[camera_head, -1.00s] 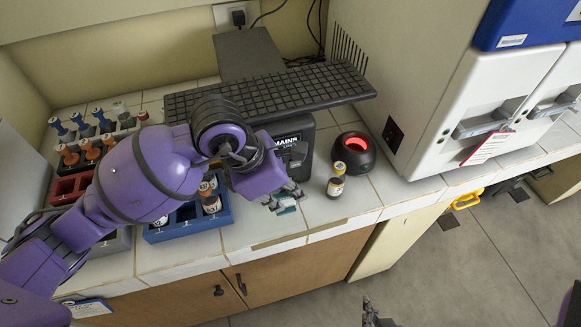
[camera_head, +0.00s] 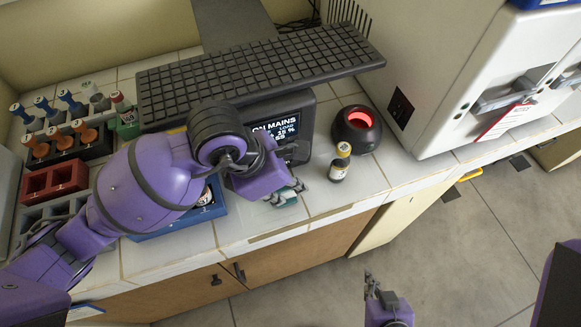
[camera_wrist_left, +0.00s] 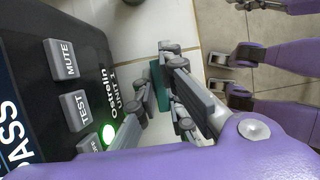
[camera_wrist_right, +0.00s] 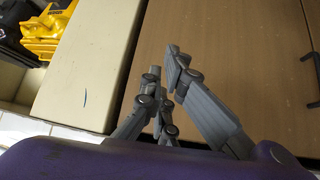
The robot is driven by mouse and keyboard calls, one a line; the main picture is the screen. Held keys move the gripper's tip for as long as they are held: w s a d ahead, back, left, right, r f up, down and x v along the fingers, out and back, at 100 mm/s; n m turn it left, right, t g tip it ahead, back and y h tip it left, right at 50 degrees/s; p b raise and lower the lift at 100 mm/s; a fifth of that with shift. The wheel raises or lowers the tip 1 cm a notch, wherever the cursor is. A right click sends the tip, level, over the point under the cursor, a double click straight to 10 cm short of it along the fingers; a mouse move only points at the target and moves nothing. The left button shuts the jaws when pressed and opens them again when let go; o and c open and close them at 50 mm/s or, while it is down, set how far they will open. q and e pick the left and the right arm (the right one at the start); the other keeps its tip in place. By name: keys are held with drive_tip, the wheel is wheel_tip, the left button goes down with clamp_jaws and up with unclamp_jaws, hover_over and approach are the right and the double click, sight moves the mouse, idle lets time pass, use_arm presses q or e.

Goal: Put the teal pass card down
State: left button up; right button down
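The alarm unit (camera_head: 296,124), with MUTE and TEST buttons, adjoins the left gripper. A yellow-capped vial (camera_head: 339,164) and a round black device with a red glow (camera_head: 357,128) stand to the right. A keyboard (camera_head: 250,78) and a blue rack (camera_head: 152,236) are nearby. Bare tiles lie around the vial.

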use_arm(q)
drive_tip(key=o, duration=0.5)
drive_tip(key=shift+w, duration=0.15)
drive_tip(key=shift+c, duration=0.2)
drive_tip(key=shift+r, duration=0.25)
drive_tip(key=p+v, duration=0.1)
drive_tip(key=v, duration=1.1)
